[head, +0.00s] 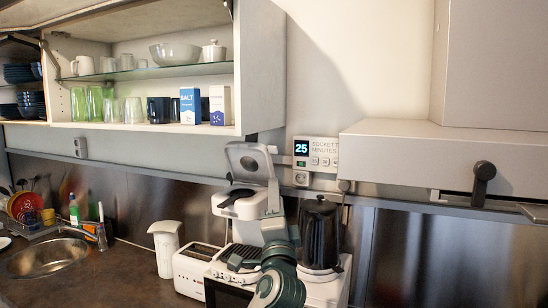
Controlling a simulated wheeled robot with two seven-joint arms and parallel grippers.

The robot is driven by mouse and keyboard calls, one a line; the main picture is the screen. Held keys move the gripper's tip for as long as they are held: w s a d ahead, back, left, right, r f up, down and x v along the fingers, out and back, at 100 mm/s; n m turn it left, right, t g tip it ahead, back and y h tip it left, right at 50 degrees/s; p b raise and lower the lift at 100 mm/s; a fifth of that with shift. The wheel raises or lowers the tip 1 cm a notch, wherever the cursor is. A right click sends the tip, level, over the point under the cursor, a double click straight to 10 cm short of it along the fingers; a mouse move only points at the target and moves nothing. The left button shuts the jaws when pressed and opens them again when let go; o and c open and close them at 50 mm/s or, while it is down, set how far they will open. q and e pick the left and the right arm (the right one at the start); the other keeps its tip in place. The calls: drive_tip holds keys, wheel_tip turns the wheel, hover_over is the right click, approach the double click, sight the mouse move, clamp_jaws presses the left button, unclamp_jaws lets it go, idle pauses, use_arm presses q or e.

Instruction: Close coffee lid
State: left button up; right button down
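The coffee maker (232,209) is white and stands on the counter unit in the middle of the head view. Its grey lid (246,160) is raised, standing nearly upright with its underside facing me. A black part shows in the open top below the lid. I cannot tell whether the fingers are open or touch the lid. My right gripper is not in view.
A black kettle (319,232) stands close to the right of my arm. A white toaster (194,268) and a white jug (164,246) are to the left. An open cupboard (188,130) hangs above left, a range hood (430,150) above right. Counter near the sink (48,257) is partly free.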

use_arm(q)
drive_tip(key=p, duration=0.7)
approach(274, 151)
drive_tip(key=x, duration=0.6)
drive_tip(key=shift+s, duration=0.1)
drive_tip(key=shift+x, duration=0.95)
drive_tip(key=shift+f, duration=0.1)
clamp_jaws()
